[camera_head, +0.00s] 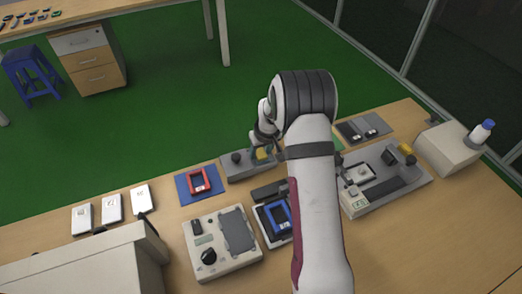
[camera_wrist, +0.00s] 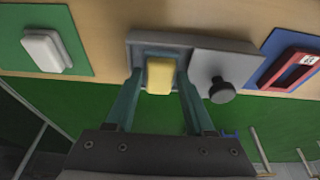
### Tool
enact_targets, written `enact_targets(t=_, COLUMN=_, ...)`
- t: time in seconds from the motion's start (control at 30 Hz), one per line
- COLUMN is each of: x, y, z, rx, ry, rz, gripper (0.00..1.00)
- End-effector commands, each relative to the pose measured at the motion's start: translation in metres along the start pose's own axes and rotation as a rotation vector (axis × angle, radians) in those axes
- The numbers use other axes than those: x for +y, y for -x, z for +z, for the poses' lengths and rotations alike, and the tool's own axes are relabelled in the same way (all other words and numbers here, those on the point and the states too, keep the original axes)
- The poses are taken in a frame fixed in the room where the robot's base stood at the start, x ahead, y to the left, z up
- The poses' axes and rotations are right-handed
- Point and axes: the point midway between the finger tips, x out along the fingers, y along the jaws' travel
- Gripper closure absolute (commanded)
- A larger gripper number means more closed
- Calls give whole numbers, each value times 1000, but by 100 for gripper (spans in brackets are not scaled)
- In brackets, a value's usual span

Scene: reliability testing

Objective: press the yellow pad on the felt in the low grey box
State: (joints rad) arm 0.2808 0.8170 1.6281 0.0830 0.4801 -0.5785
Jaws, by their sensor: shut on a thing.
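The yellow pad (camera_wrist: 160,76) is a small block held between the two teal fingers of my gripper (camera_wrist: 159,82) in the wrist view. The low grey box (camera_wrist: 242,63) lies right behind it, with a black knob (camera_wrist: 221,91) on its right part. The pad is over the box's left part; whether it touches the felt there I cannot tell, as the pad and fingers cover most of it. In the head view the grey box (camera_head: 232,171) stands at the table's far edge, the pad (camera_head: 262,154) at its right end, partly hidden by my arm.
A red frame on a blue mat (camera_head: 184,193) lies left of the box. A white block (camera_wrist: 45,50) sits on a green mat (camera_wrist: 80,62) on its other side. A control panel (camera_head: 238,262) and a blue frame (camera_head: 279,218) stand nearer. A grey fixture (camera_head: 412,182) stands right.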

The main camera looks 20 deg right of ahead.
Motion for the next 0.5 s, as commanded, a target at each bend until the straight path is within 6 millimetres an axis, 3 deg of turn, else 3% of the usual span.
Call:
enact_targets(t=0.27, x=0, y=2, z=-1, rx=0, ry=0, rz=0, gripper=86)
enact_targets(t=0.5, x=0, y=27, z=-9, rx=2, ry=0, rz=0, gripper=86)
